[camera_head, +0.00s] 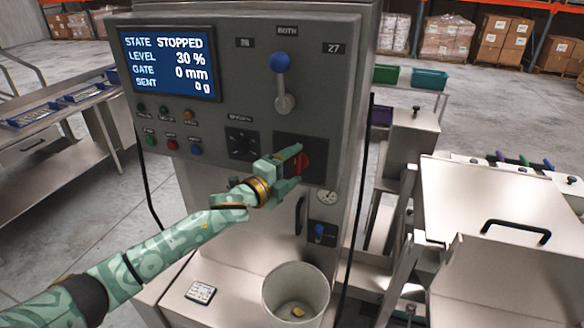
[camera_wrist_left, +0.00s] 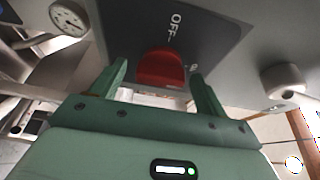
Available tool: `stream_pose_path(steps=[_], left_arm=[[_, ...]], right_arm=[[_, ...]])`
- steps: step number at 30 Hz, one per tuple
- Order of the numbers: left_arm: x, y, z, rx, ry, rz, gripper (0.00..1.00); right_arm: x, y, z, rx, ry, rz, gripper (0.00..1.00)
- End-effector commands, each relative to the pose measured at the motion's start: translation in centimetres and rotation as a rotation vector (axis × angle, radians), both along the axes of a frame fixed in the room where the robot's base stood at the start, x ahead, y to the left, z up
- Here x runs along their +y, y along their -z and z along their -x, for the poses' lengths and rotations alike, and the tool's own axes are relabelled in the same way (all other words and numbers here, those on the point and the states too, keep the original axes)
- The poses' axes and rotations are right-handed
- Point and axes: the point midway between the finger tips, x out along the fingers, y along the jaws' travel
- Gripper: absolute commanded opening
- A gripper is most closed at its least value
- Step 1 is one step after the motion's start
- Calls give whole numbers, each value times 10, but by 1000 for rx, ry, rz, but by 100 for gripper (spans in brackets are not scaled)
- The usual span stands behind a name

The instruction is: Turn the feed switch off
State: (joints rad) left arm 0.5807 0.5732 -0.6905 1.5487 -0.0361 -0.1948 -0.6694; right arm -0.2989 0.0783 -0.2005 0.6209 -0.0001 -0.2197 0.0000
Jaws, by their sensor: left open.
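The feed switch is a red rotary knob (camera_head: 303,162) on a dark plate at the lower right of the grey control panel (camera_head: 240,70). In the left wrist view the red knob (camera_wrist_left: 161,70) sits beneath the word OFF, between my finger tips. My left gripper (camera_head: 287,160) is open at the knob, with one finger to each side; it also shows in the left wrist view (camera_wrist_left: 160,82). Whether the fingers touch the knob I cannot tell. The gripper partly hides the knob in the head view. My right gripper is not in view.
The panel's screen (camera_head: 170,62) reads STATE STOPPED, LEVEL 30 %. A blue-knobbed lever (camera_head: 282,85) stands above the switch, a black dial (camera_head: 242,144) to its left. Below are a gauge (camera_head: 327,197), a blue-handled valve (camera_head: 320,232) and a white bucket (camera_head: 296,291).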

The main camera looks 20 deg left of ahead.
Motion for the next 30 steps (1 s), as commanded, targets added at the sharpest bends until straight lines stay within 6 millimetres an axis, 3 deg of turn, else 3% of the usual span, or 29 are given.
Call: stream_pose_path(steps=[3, 8, 20, 30], left_arm=[[0, 0, 0, 0, 0, 0, 72], [0, 0, 0, 0, 0, 1, 30], [0, 2, 1, 3, 0, 58, 30], [-1, 6, 1, 13, 0, 302, 30]], right_arm=[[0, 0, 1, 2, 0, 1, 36], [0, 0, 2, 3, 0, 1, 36], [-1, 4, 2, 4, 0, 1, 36], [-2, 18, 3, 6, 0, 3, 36]])
